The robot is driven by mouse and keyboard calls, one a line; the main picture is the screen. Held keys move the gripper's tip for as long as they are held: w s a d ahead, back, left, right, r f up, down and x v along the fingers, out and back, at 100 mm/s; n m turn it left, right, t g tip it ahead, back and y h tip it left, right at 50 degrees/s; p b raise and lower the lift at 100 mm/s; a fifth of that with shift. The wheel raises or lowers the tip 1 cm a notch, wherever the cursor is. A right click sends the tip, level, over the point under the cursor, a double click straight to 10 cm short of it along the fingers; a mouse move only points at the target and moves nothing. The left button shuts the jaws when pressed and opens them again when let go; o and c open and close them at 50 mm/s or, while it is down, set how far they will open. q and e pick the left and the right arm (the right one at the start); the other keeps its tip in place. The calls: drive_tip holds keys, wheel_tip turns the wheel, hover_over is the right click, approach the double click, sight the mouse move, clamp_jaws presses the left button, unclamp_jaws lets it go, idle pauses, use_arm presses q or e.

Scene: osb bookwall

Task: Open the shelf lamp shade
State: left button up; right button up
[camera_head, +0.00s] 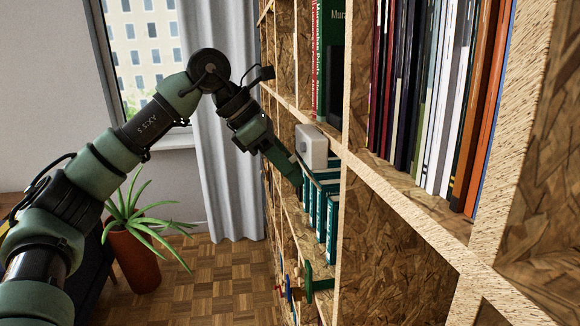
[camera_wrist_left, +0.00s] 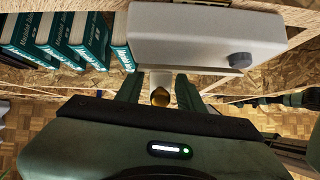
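The shelf lamp appears as a white box (camera_head: 312,146) at the front edge of a shelf board. In the left wrist view the white box (camera_wrist_left: 205,38) has a round grey knob (camera_wrist_left: 240,60) on its face. A small brass-coloured ball (camera_wrist_left: 160,97) shows just below the box. My left gripper (camera_head: 297,180) is just below and in front of the box in the head view. In the wrist view its two green fingers (camera_wrist_left: 159,92) stand apart on either side of the ball, with gaps visible. My right gripper cannot be made out.
Teal books (camera_head: 322,205) stand directly below the lamp. A row of tall books (camera_head: 425,90) fills the upper right compartment. Coloured items (camera_head: 292,292) stick out lower down. A potted plant (camera_head: 135,250) stands on the floor at left, near a curtain (camera_head: 222,150).

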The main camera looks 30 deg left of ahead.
use_arm(q)
drive_tip(key=shift+a+r, duration=0.1)
drive_tip(key=shift+r, duration=0.05)
drive_tip(key=b+v, duration=0.2)
drive_tip(key=v, duration=0.5)
drive_tip(key=shift+r, duration=0.15)
drive_tip(key=shift+s+a, duration=0.1)
idle(0.3)
